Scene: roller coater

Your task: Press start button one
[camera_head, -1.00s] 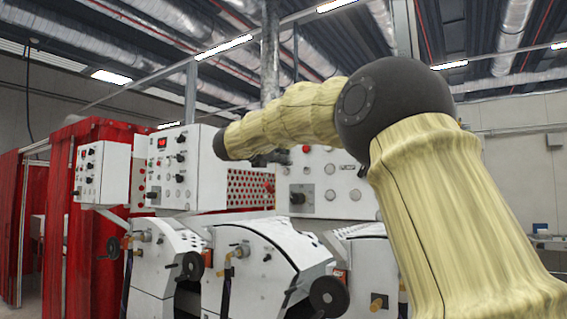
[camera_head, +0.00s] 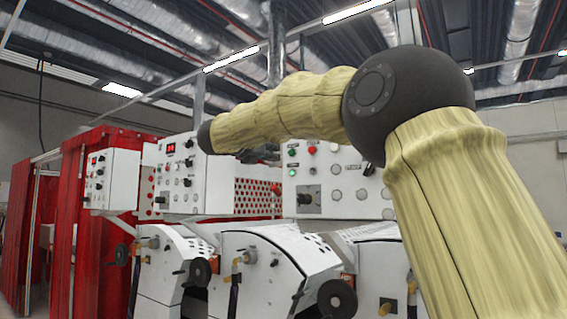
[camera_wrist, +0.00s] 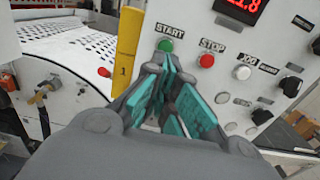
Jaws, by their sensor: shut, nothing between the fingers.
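The green START button (camera_wrist: 165,46) is in the wrist view, on a white panel just below its START label (camera_wrist: 170,31). A yellow strip marked 1 (camera_wrist: 125,68) stands left of it. My gripper (camera_wrist: 170,68) shows teal pads and is shut and empty. Its tips are just below the green button in the picture, and I cannot tell whether they touch it. In the head view my gripper is not visible. The panel near the arm's far end (camera_head: 205,190) is partly hidden by my arm.
A red STOP button (camera_wrist: 207,60) and a JOG button (camera_wrist: 243,72) sit right of START, with black knobs (camera_wrist: 290,86) beyond. Other white control panels (camera_head: 110,180) (camera_head: 330,205) and handwheels (camera_head: 337,298) line the machines. Red curtains (camera_head: 75,230) hang at the left.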

